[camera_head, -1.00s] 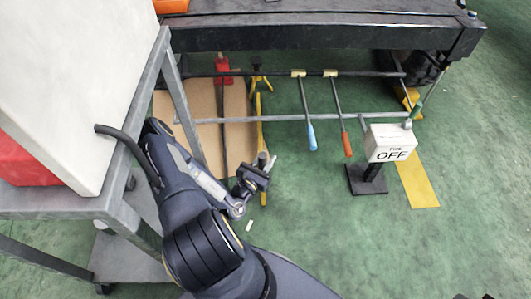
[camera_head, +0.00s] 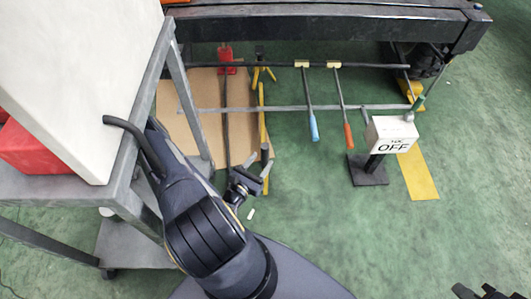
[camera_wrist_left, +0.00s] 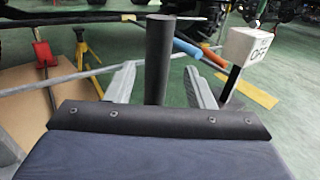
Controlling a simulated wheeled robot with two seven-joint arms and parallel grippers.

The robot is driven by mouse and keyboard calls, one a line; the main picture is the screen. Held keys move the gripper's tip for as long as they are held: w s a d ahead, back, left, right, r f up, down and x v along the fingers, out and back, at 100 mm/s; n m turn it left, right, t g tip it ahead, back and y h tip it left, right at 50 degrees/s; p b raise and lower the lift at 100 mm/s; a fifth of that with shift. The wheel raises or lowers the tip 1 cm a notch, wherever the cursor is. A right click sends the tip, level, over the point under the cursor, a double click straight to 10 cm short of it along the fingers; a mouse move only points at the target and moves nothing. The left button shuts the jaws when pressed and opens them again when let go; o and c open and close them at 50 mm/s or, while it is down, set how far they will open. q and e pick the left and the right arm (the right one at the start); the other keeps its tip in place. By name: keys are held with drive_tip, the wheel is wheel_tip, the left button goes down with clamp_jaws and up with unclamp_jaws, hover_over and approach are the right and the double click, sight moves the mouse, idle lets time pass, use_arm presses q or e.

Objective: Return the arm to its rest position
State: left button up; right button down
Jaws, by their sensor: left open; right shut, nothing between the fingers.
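My left arm reaches in from the bottom of the head view, past the grey cart. My left gripper (camera_head: 256,172) is over the green floor to the right of the cart, with its fingers apart. In the left wrist view the two grey fingers of this gripper (camera_wrist_left: 160,88) are spread. A dark upright cylinder (camera_wrist_left: 159,60) stands between them in that picture; I cannot tell whether it is part of my own arm. Dark parts of my right gripper (camera_head: 480,291) show at the bottom right edge of the head view, mostly cut off.
A grey cart (camera_head: 189,110) with a white panel (camera_head: 80,70) and a red box (camera_head: 32,152) stands close left of my arm. A dark bench (camera_head: 330,25), a rack of bars and a white OFF sign box (camera_head: 391,134) stand ahead. The floor at right is clear.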

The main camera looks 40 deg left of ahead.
use_arm(q)
drive_tip(key=shift+s+d, duration=0.15)
drive_tip(key=shift+s, duration=0.95)
